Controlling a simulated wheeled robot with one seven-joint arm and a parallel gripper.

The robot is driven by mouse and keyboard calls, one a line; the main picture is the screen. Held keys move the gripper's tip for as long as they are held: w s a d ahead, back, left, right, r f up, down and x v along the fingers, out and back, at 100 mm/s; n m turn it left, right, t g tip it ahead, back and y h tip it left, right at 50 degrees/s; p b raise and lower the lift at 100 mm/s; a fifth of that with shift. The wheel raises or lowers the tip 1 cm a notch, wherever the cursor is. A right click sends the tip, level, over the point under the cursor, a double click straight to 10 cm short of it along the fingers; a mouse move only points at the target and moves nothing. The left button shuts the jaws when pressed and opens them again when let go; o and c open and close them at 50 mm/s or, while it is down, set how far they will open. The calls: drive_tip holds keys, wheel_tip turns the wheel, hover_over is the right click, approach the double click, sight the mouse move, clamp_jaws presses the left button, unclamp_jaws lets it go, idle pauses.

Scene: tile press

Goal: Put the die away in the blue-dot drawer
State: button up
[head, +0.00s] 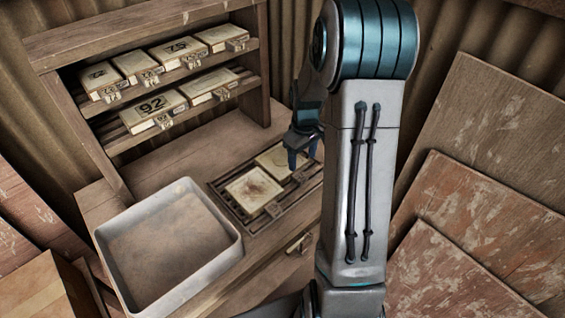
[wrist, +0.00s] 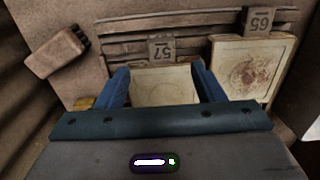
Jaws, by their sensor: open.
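A pale square die (head: 275,158) with a metal tag lies at the back of the slatted press bed (head: 228,204). A second die (head: 252,187) with a brown stain lies beside it, nearer the tray. My gripper (head: 303,150) is open over the back die's right side. In the wrist view the blue fingers stand to either side of this plain die (wrist: 165,88), and I cannot tell if they touch it. The stained die (wrist: 250,70) is to the right. A drawer front with a handle (head: 299,243) shows below the bench; no blue dot is visible.
An empty grey tray (head: 168,244) stands on the bench at left. A wooden rack (head: 84,130) behind holds several tagged dies. A wooden block with dark prongs (wrist: 57,52) lies left of the bed. Boards (head: 480,240) lean at right.

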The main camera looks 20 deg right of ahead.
sight(300, 175)
drive_tip(key=shift+w+a+f+p, duration=0.1)
drive_tip(key=shift+f+p, duration=0.25)
drive_tip(key=shift+f, duration=1.55)
drive_tip(key=shift+w+a+f+p, duration=0.1)
drive_tip(key=shift+f+p, duration=0.25)
drive_tip(key=shift+f, duration=1.5)
drive_tip(key=shift+r, duration=0.1)
clamp_jaws()
